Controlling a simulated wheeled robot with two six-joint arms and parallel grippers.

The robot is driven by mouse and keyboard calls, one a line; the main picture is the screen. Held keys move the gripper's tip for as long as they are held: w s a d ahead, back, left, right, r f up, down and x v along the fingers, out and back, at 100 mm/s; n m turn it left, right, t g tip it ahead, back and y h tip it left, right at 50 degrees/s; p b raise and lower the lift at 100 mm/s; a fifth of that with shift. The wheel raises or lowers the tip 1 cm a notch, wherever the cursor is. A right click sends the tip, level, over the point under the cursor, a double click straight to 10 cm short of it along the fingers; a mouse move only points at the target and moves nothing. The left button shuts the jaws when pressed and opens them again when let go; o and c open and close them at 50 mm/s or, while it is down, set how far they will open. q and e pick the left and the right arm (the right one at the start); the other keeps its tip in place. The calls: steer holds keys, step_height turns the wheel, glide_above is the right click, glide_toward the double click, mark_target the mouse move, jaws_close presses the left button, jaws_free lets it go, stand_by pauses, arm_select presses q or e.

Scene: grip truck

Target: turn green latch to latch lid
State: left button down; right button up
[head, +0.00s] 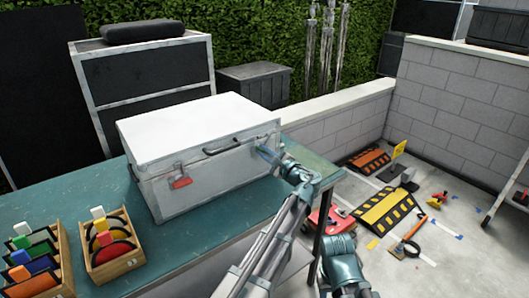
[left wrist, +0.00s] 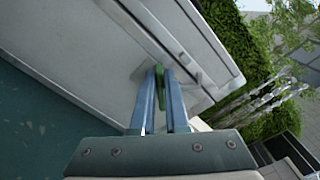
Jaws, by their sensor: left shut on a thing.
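A white case (head: 205,175) with a flat lid (head: 195,125) stands on the teal table. The lid looks down on the body. A red latch (head: 180,182) is on the left part of its front face, and a dark handle (head: 230,145) is in the middle. My left gripper (head: 266,153) is at the right end of the front face. In the left wrist view its two blue fingers (left wrist: 162,78) are shut on the green latch (left wrist: 160,90), beside a metal plate on the case. The fingers hide part of the latch. My right gripper does not show.
The teal table (head: 185,238) carries two wooden racks, one with coloured discs (head: 110,245) and one at the left edge (head: 35,268). Ramps and tools lie on the floor at right, beside a grey block wall (head: 450,110).

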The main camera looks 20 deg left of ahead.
arm_select(q)
steer(key=n, duration=0.4)
steer(key=shift+s+f+n, duration=0.15)
steer(key=shift+f+n, duration=0.15)
steer(key=shift+f, duration=0.05)
steer(key=shift+f+n+b, duration=0.2)
steer(key=shift+n+b, duration=0.25)
steer(key=shift+n, duration=1.15)
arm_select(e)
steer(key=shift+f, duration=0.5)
arm_select(q)
steer(key=c, duration=0.9)
jaws_free()
steer(key=shift+s, duration=0.1)
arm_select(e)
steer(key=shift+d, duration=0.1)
